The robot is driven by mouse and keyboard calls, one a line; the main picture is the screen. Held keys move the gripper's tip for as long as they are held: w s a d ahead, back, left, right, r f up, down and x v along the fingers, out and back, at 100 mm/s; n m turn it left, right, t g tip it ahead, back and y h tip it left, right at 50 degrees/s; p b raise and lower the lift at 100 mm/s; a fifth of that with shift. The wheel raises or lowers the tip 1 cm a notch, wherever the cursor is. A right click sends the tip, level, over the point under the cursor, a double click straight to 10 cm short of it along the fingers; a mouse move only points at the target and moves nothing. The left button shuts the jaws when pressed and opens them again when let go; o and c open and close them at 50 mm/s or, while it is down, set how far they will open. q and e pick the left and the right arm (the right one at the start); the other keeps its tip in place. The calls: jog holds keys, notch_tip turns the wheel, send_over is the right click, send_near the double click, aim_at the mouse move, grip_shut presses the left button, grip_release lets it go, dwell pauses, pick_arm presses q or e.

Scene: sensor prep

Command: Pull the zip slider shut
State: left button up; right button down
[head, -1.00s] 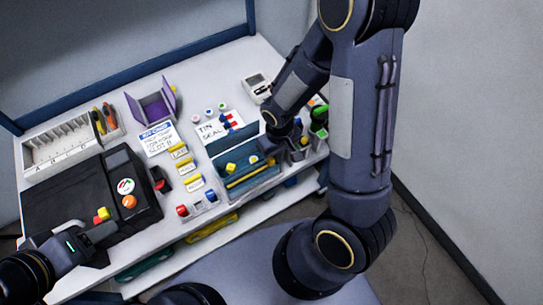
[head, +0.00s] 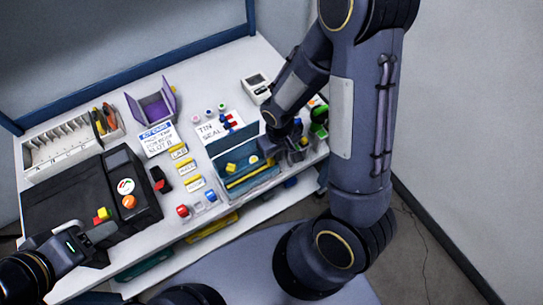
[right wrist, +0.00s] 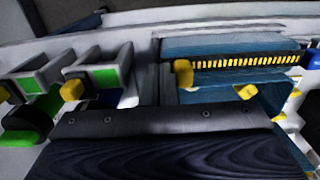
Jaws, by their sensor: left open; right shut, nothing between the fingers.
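A teal-blue pouch (head: 222,161) lies at the front edge of the table in the head view. A yellow zip track (head: 252,177) runs along its front side. The toothed track (right wrist: 245,63) also shows in the right wrist view, with a yellow block, seemingly the slider (right wrist: 184,72), at its left end there. My right gripper (head: 270,150) is shut and empty, low over the pouch's right end; its dark body (right wrist: 165,145) fills the bottom of the wrist view. Contact with the slider cannot be told. My left gripper (head: 98,234) is open by the black case, away from the pouch.
Bins with green parts (head: 318,130) stand close to the right of my right gripper. A black case (head: 75,200) fills the left. A purple holder (head: 150,105), a white rack (head: 60,146) and a TIN SEAL card (head: 208,131) lie behind. Small yellow-labelled cards (head: 187,168) lie left of the pouch.

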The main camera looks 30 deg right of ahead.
aim_at(240, 181)
dwell(0.4)
jog(key=shift+s+a+b, duration=0.2)
jog(key=shift+a+b, duration=0.35)
jog(key=shift+a, duration=1.95)
jog(key=shift+s+a+b, duration=0.15)
jog(key=shift+a+b, duration=0.15)
jog(key=shift+a, duration=1.8)
jog(key=shift+s+a+b, duration=0.15)
jog(key=shift+a+b, duration=0.15)
jog(key=shift+a, duration=1.8)
jog(key=shift+d, duration=0.45)
notch_tip(240, 181, up, 7)
jog(key=p, duration=0.5)
